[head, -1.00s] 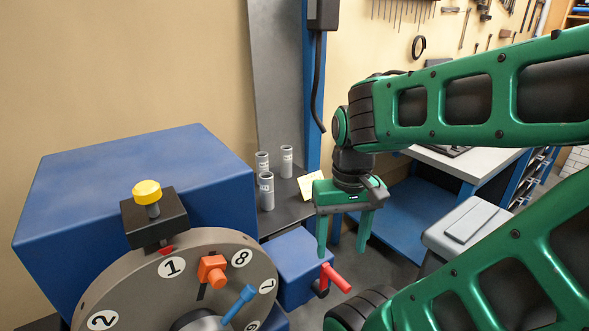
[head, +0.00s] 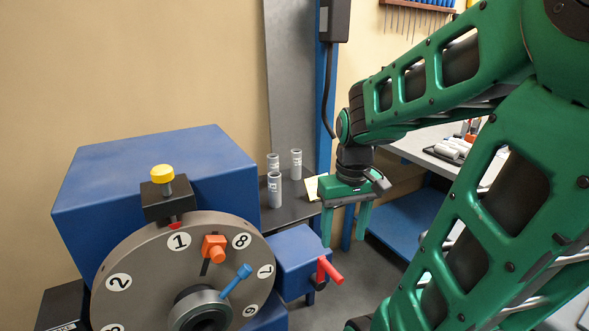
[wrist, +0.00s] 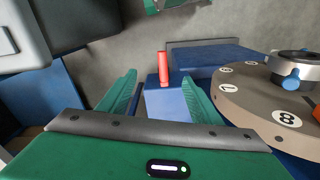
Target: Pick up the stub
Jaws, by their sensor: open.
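Three grey upright cylinders with printed labels stand on a dark shelf, a front one (head: 275,190), a back left one (head: 272,162) and a right one (head: 296,164). I cannot tell for certain which thing is the stub; these short cylinders look the likeliest. My gripper (head: 345,240) is open and empty, fingers pointing down, to the right of the cylinders and apart from them. In the wrist view my gripper (wrist: 160,80) frames a red handle (wrist: 163,68) beyond its fingers. The cylinders do not show in the wrist view.
A large numbered dial (head: 140,262) with orange and blue knobs stands before a blue housing (head: 110,175). A blue box (head: 294,258) with a red handle (head: 329,270) sits just left of my fingers. A workbench stands behind my arm.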

